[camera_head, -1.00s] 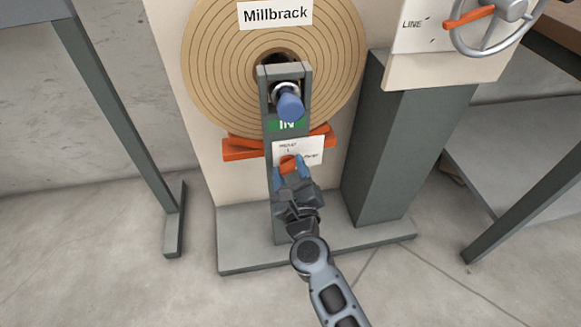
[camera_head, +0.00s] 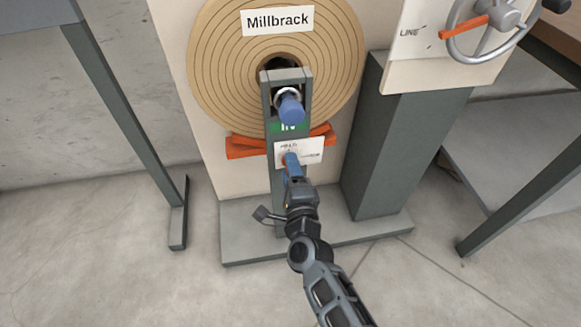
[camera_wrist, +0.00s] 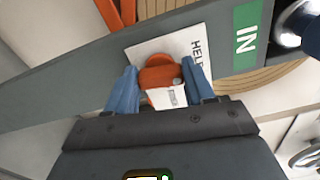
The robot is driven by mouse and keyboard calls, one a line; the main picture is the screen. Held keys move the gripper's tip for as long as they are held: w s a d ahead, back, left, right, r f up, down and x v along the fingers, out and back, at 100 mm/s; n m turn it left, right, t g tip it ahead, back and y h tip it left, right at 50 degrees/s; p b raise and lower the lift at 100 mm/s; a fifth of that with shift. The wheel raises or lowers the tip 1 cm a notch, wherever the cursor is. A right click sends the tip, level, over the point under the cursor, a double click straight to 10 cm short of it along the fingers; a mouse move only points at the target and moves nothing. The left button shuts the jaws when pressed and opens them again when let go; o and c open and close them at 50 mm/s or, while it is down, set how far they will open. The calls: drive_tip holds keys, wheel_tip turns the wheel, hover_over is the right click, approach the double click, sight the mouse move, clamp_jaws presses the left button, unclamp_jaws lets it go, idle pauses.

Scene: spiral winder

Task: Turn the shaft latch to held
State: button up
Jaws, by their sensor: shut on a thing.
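The shaft latch is an orange handle (camera_wrist: 158,76), seen in the wrist view on a white label plate (camera_head: 313,151) on the grey upright. The word HELD (camera_wrist: 198,58) is printed on the plate; a second word to the right in the head view is too small to read. My gripper (camera_head: 291,160) is at the plate, its blue fingers on either side of the latch and shut on it. In the head view the fingers are edge-on and hide nearly all of the latch, so its exact pointing is hard to tell.
Above the plate are a green IN sign (camera_head: 289,127) and a blue-ended shaft (camera_head: 291,107) before the Millbrack roll (camera_head: 222,70). Orange blocks (camera_head: 246,148) sit under the roll. A handwheel (camera_head: 490,30) is at upper right.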

drive_tip(key=shift+n, duration=0.7)
drive_tip(key=shift+f, duration=0.1)
drive_tip(key=o, duration=1)
drive_tip(key=shift+o, duration=0.2)
drive_tip(key=shift+p, duration=0.3)
drive_tip(key=shift+s, duration=0.1)
drive_tip(key=p+v, duration=0.1)
drive_tip(key=v, duration=0.6)
drive_tip(key=shift+s+p, duration=0.35)
drive_tip(key=shift+d, duration=0.1)
